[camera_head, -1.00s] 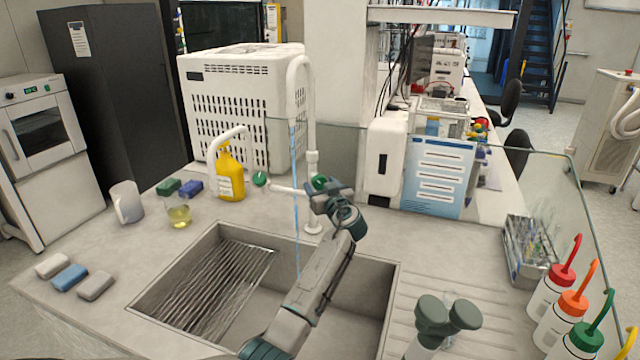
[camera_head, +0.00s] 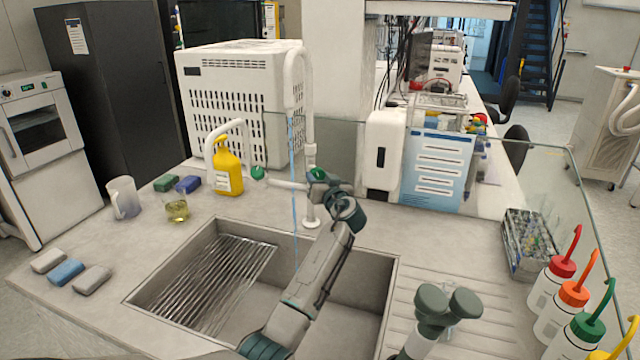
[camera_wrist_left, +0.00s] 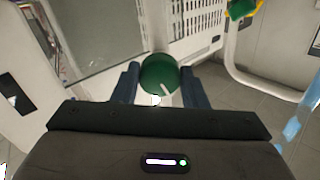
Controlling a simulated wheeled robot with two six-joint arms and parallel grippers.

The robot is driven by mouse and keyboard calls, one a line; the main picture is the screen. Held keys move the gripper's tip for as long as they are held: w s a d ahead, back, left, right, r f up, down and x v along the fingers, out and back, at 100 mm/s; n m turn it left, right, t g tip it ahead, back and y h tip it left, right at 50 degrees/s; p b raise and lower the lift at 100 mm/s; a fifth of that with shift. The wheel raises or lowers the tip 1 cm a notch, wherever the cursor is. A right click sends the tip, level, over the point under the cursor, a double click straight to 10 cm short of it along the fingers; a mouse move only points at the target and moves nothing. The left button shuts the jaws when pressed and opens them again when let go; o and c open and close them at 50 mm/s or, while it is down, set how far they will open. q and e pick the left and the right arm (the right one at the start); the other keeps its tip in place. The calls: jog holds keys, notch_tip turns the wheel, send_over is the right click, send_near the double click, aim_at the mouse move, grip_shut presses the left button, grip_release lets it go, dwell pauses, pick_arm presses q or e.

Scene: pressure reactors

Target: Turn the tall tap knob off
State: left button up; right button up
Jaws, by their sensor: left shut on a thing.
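The tall white tap (camera_head: 308,120) stands behind the sink, with a blue stream of water (camera_head: 293,200) falling from its spout. Its green round knob (camera_head: 318,173) is on the post, partly hidden by my left gripper (camera_head: 320,182). In the left wrist view the knob (camera_wrist_left: 160,73) sits between the two dark fingers of my left gripper (camera_wrist_left: 158,85), with a white mark pointing down and right. My left gripper is shut on the knob. A second green knob (camera_head: 257,172) is on the lower white tap to the left.
The sink (camera_head: 212,225) lies below my left arm, with a metal rack inside. A yellow bottle (camera_head: 228,170), beaker (camera_head: 177,210) and mug (camera_head: 123,198) stand left. A glass screen (camera_head: 540,190) and several wash bottles (camera_head: 552,283) are at right.

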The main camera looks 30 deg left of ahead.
pick_arm(q)
jog(key=m, duration=0.2)
jog(key=shift+m+b, duration=0.3)
jog(key=shift+b, duration=0.05)
jog(key=shift+m, duration=0.7)
pick_arm(e)
jog(key=shift+w+f, duration=0.25)
jog(key=shift+f, duration=0.3)
pick_arm(q)
jog(key=shift+r, duration=0.1)
jog(key=o, duration=1)
jog(key=shift+a, duration=0.15)
pick_arm(e)
jog(key=shift+s, duration=0.1)
